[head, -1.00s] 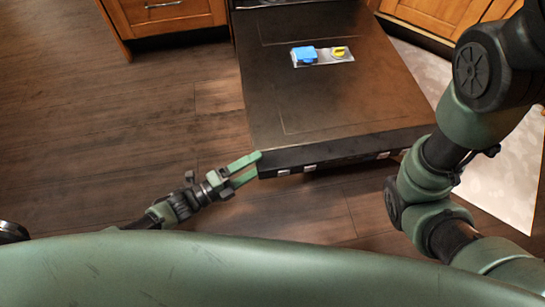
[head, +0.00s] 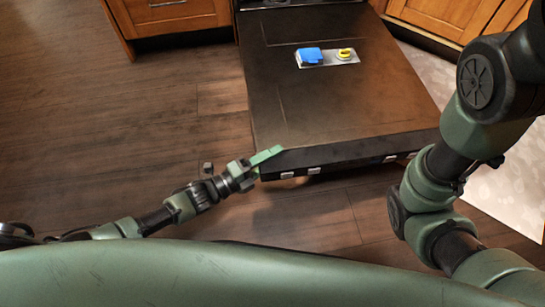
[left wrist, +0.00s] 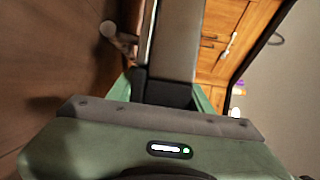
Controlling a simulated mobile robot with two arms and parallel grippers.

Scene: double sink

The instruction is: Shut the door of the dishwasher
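The dishwasher door (head: 340,105) is swung down and open, its inner face up, with its front edge toward me. My left gripper (head: 262,162) is at the door's near left corner. One green finger lies over the top of the corner; the other is mostly hidden below it. In the left wrist view the door's edge (left wrist: 165,92) stands between the two spread fingers (left wrist: 163,95). I cannot see a firm squeeze on it. My right arm (head: 440,190) shows at the right, but its gripper is out of view.
A blue detergent lid (head: 309,55) and a yellow cap (head: 345,54) are on the door's inner face. Wooden cabinets (head: 170,15) flank the dishwasher. The wooden floor at the left (head: 110,120) is clear. A pale mat (head: 510,195) lies at the right.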

